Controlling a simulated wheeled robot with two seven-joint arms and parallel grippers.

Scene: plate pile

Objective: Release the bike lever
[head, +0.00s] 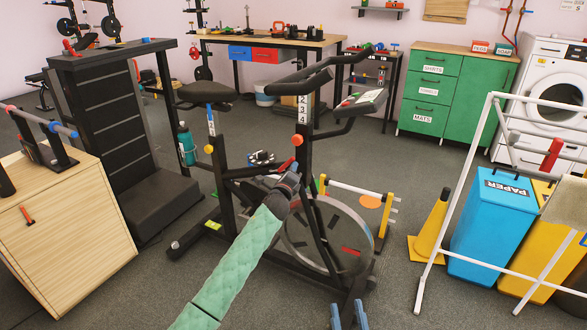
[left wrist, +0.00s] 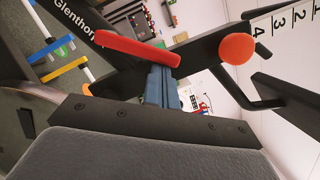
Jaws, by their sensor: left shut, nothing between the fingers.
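The exercise bike (head: 310,115) stands in the middle of the head view. Its red lever (head: 286,165) is on the frame, below the round orange knob (head: 297,139). In the left wrist view the red lever (left wrist: 138,46) lies across the upper middle, left of the orange knob (left wrist: 236,49). My left gripper (head: 291,172) is at the lever. Its blue fingers (left wrist: 161,85) are shut with nothing between them, and their far ends pass behind the lever; I cannot tell whether they touch it. My right gripper (head: 348,316) shows only two separated blue fingertips at the bottom edge.
The bike's flywheel (head: 325,240) is below my left gripper. A low hurdle (head: 355,192) stands behind it and a yellow cone (head: 430,230) to the right. A white frame (head: 455,200) and blue bin (head: 493,222) are further right. A dark treadmill (head: 150,205) stands left.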

